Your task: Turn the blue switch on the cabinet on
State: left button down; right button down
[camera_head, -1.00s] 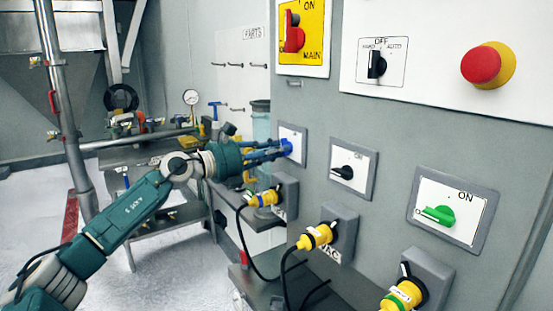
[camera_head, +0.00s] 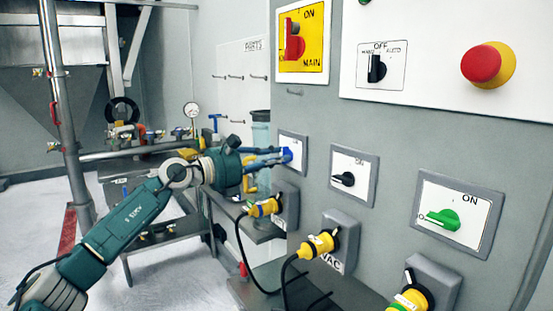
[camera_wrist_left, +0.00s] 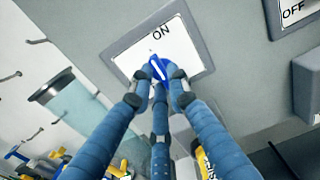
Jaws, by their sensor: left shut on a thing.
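The blue switch (camera_head: 287,154) sits on a white plate with a grey frame, on the left part of the cabinet (camera_head: 320,115) front. In the left wrist view the blue switch (camera_wrist_left: 157,68) is between my fingertips, below the word ON. My left gripper (camera_head: 279,156) reaches it from the left and is shut on it; its three blue fingers (camera_wrist_left: 160,84) close around the knob. The fingers hide part of the knob, so I cannot tell its exact setting. My right gripper is not in view.
To the right are a black switch (camera_head: 344,179) and a green switch (camera_head: 443,219). Yellow plugs (camera_head: 319,243) with black cables stick out below. A red main switch (camera_head: 294,42) and a red emergency button (camera_head: 481,65) are above. A workbench (camera_head: 150,226) stands left.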

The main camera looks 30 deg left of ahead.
pick_arm(q)
jog(key=shift+f, duration=0.15)
jog(key=c, duration=1.7)
grip_release()
jog(key=shift+o, duration=0.2)
jog(key=v, duration=1.2)
jog(key=shift+a, duration=0.1)
